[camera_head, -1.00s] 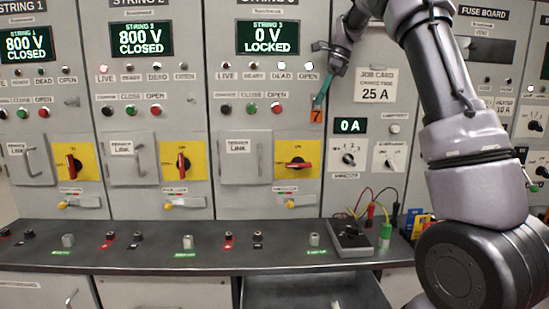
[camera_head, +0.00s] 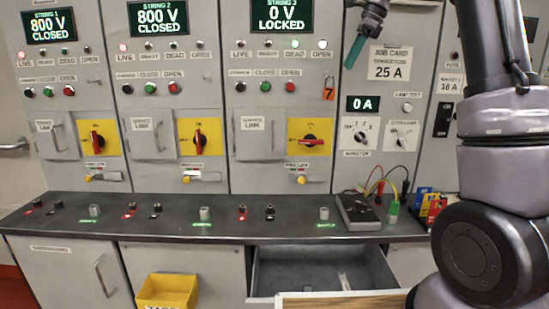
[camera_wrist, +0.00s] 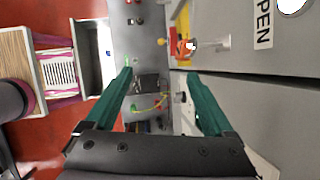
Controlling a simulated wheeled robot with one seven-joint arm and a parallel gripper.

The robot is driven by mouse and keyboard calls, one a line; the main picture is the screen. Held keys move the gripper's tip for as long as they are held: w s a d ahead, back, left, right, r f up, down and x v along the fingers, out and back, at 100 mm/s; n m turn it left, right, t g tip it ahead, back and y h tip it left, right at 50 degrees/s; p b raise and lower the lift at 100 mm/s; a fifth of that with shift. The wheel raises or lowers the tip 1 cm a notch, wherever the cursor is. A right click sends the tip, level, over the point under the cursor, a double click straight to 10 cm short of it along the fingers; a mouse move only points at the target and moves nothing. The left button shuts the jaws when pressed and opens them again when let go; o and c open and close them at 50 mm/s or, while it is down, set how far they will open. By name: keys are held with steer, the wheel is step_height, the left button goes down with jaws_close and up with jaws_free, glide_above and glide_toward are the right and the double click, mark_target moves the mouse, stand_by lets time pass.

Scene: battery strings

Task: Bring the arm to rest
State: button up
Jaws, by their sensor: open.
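My gripper (camera_head: 354,54) is at the upper right of the head view, in front of the panel between the String 3 cabinet (camera_head: 222,115) and the job card (camera_head: 389,64). Its teal fingers point down and left. In the wrist view my gripper (camera_wrist: 163,82) has its two teal fingers wide apart with nothing held between them. The String 3 display (camera_head: 282,15) reads 0 V LOCKED.
A dark bench (camera_head: 180,222) runs below the cabinets, with a meter box (camera_head: 357,213) and leads on it. An open drawer (camera_head: 320,259) juts out beneath. A yellow bin (camera_head: 166,291) is at the bottom left. A wooden top (camera_head: 340,300) shows at the bottom edge.

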steer(key=s+d+r+n+t, duration=0.15)
steer(key=s+n, duration=0.25)
steer(key=s, duration=0.6)
steer(key=s+f+n+t+h, duration=0.1)
steer(key=s+f+n, duration=0.4)
steer(key=s, duration=0.6)
steer(key=s+f+n+t+h, duration=0.1)
steer(key=s+f+n+t, duration=0.2)
steer(key=s+n, duration=0.3)
steer(key=s+f, duration=0.1)
steer(key=s, duration=0.4)
steer(key=shift+s+f+n, duration=0.35)
steer(key=shift+s+n, duration=0.05)
